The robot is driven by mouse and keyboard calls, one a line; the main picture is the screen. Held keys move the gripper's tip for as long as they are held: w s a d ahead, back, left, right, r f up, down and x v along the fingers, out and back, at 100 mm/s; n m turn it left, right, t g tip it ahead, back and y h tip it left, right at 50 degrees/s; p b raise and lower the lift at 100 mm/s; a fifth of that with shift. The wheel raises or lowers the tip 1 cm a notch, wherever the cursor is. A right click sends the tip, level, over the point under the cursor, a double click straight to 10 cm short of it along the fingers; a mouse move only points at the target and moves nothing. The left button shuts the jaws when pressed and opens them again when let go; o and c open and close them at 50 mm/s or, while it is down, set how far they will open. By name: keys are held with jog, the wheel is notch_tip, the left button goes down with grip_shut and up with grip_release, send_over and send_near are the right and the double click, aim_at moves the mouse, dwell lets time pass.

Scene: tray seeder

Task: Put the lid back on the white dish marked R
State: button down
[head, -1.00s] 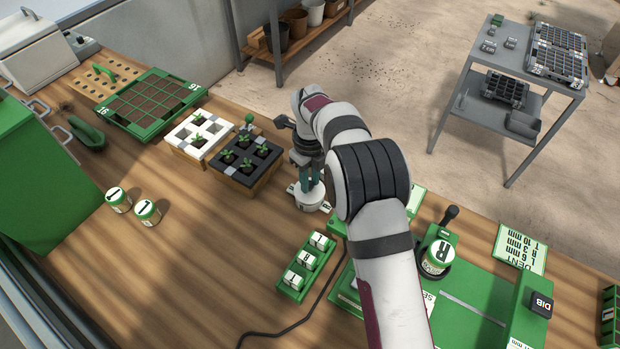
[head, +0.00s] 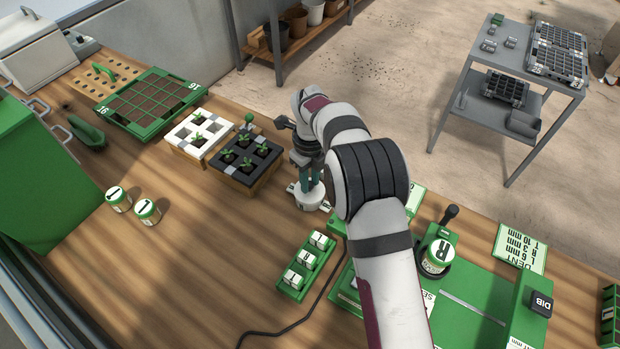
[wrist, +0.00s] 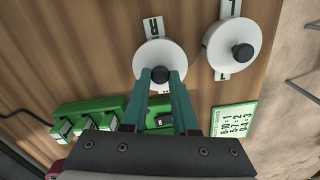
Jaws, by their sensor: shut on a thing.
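The round white lid (wrist: 148,57) with a black knob (wrist: 160,74) is beside the label R (wrist: 153,27) in the wrist view. My gripper (wrist: 160,80) is shut on that knob, one teal finger on each side. In the head view my gripper (head: 311,186) points down over the white dish (head: 311,200) on the wooden bench. The lid appears level over the dish and at or very near its rim; I cannot see a gap. The inside of the dish is hidden.
A second white lidded dish (wrist: 222,50), marked L, stands close to the right in the wrist view. A green rack of small labelled blocks (head: 306,265) lies near the front. A black seedling tray (head: 243,165) is to the left. My arm hides part of the bench.

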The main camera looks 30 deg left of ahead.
jog(key=shift+c, duration=0.6)
grip_release()
jog(key=shift+r, duration=0.1)
jog(key=shift+r, duration=3.4)
grip_shut()
jog(key=shift+f, duration=0.1)
